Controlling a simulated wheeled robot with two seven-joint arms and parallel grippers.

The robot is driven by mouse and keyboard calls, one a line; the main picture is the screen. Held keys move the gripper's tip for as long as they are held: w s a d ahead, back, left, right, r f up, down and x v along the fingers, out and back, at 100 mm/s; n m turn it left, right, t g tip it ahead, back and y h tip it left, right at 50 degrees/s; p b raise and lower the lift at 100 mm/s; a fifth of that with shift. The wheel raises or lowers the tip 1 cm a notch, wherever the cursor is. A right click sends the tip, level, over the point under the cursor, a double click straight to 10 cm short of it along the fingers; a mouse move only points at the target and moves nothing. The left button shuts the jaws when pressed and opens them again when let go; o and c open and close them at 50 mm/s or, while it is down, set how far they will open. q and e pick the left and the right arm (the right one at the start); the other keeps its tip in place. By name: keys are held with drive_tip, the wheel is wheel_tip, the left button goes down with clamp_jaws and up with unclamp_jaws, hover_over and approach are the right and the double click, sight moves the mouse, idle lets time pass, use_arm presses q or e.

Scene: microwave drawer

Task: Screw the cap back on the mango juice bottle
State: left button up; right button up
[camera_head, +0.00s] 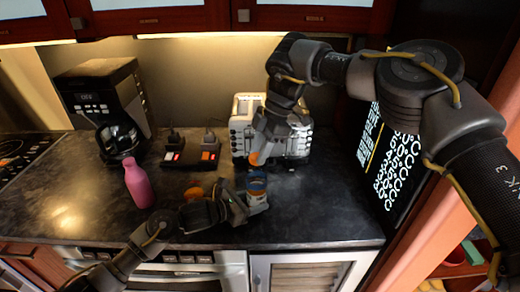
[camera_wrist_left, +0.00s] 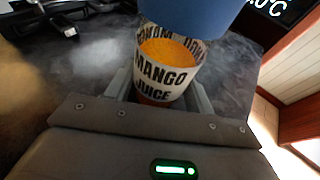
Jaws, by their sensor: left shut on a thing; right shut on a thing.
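The mango juice bottle (camera_wrist_left: 162,76) has a white label with black letters and orange juice inside. It stands between the fingers of my left gripper (camera_wrist_left: 162,98), which is shut on it low down. In the head view the bottle (camera_head: 257,198) is near the counter's front. The blue cap (camera_wrist_left: 190,12) is over the bottle in the left wrist view and hides its top. My right gripper (camera_head: 257,170) comes down from above and is shut on the cap (camera_head: 257,184). I cannot tell whether cap and bottle neck touch.
A pink bottle (camera_head: 138,184) stands to the left on the dark counter (camera_head: 95,215). Behind are a coffee maker (camera_head: 105,95), a small dark device with two switches (camera_head: 190,152) and a white appliance (camera_head: 242,125). A black panel with white writing (camera_head: 392,160) is to the right.

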drive_tip(key=shift+f, duration=0.15)
drive_tip(key=o, duration=1.3)
drive_tip(key=shift+r, duration=3.1)
use_arm(q)
drive_tip(key=o, duration=0.9)
drive_tip(key=shift+c, duration=0.2)
